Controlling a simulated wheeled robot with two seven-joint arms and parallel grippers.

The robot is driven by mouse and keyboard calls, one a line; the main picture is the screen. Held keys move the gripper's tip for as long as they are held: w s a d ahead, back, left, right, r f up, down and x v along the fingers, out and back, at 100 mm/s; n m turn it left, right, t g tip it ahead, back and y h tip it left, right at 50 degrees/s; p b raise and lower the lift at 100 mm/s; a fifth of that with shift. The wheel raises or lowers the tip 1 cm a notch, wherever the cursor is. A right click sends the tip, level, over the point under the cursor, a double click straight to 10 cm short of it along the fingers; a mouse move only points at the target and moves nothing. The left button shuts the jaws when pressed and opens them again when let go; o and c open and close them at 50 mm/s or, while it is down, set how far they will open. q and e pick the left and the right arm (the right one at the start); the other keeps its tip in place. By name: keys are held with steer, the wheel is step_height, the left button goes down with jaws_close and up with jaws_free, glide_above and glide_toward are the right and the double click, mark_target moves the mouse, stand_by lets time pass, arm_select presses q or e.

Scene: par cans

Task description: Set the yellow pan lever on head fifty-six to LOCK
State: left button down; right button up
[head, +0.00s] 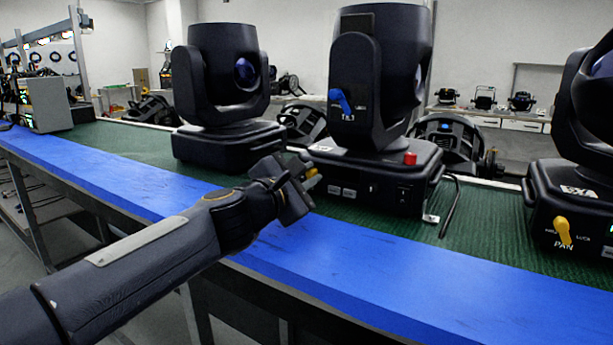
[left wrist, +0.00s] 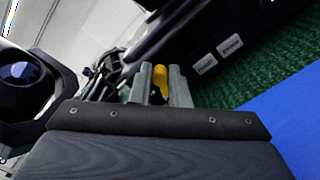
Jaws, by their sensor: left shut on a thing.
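My left gripper (head: 303,180) is at the near left corner of the middle moving head's base (head: 375,178), shut on a yellow pan lever (head: 312,172). In the left wrist view the yellow lever (left wrist: 160,77) shows between the two grey fingers (left wrist: 158,84). The fingers and hand hide most of the lever and the PAN/LOCK marks around it, so I cannot tell its exact setting. No number is readable on the middle head. My right gripper is in neither view.
The middle head has a blue tilt lever (head: 340,103) on its yoke and a red knob (head: 410,158). Another head (head: 222,95) stands at left. A right-hand head has its own yellow pan lever (head: 562,231). The blue bench edge (head: 400,275) is bare in front.

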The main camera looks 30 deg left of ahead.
arm_select(q)
steer(key=c, duration=1.4)
jaws_free()
steer(key=s, duration=0.2)
steer(key=s+p, duration=0.1)
steer(key=s, duration=0.1)
steer(key=s+p, duration=0.1)
steer(key=s, duration=0.2)
steer(key=shift+a+r, duration=0.1)
steer(key=shift+a, duration=0.2)
steer(key=shift+s, duration=0.45)
